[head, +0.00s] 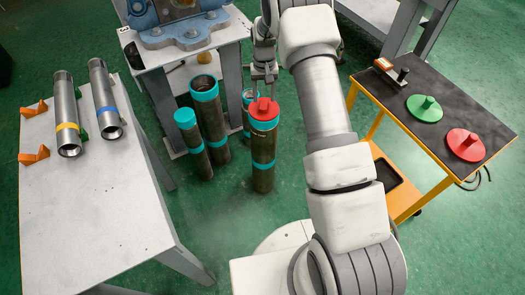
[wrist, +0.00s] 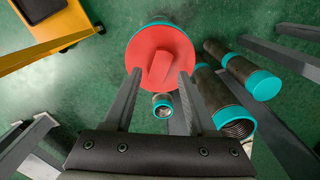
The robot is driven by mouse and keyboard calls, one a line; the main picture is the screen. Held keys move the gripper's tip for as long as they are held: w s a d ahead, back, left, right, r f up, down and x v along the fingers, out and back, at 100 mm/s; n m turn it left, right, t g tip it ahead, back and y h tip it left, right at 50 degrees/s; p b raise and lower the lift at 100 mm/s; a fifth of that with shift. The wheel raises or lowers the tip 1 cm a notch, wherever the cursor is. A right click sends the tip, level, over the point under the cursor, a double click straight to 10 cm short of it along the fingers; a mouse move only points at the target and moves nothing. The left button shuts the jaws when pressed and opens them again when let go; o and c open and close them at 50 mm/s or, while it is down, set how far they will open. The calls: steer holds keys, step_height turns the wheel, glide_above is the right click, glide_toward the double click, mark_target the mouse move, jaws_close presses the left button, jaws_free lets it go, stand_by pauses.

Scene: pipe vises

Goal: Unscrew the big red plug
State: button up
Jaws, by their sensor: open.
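The big red plug (head: 264,108) sits in the teal-collared top of an upright dark pipe (head: 263,150) on the floor. In the wrist view the plug (wrist: 147,47) is a round red disc with a raised bar grip across its middle. My gripper (head: 265,82) is above the plug, pointing down. In the wrist view its two fingers (wrist: 157,76) are apart, their tips at either side of the lower end of the bar. I cannot tell whether they touch it. Nothing is held between them.
Several teal-collared pipes (head: 207,115) stand close by on the left. A white table (head: 90,200) on the left holds two metal pipes. A black-topped cart (head: 430,115) on the right holds a green disc (head: 424,108) and a red disc (head: 465,144). A blue vise (head: 180,25) stands behind.

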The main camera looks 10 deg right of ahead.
steer(key=shift+m, duration=1.2)
steer(key=shift+f, duration=0.15)
steer(key=shift+f+b, duration=0.7)
steer(key=shift+f, duration=0.3)
jaws_close()
